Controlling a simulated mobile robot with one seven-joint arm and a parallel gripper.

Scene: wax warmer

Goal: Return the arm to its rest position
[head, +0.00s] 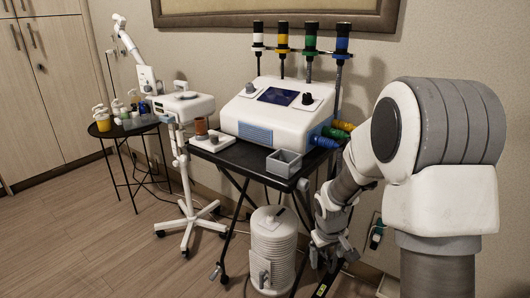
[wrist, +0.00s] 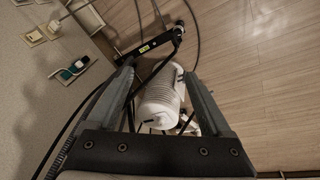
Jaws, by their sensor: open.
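My gripper shows in the wrist view (wrist: 158,80) with its two grey fingers spread wide and nothing between them. Below and beyond the fingers, a white ribbed canister (wrist: 160,100) stands on the floor, apart from them. In the head view, my arm fills the right side, bent downward beside the black cart (head: 240,160). My fingertips are hard to make out there, low behind my arm links.
A white machine (head: 278,112) with a screen stands on the cart, with a grey open box (head: 284,163) near its front edge. The canister (head: 273,245) is under the cart. Cables and a wall outlet (wrist: 75,68) lie near my gripper. Open floor (head: 90,240) lies left.

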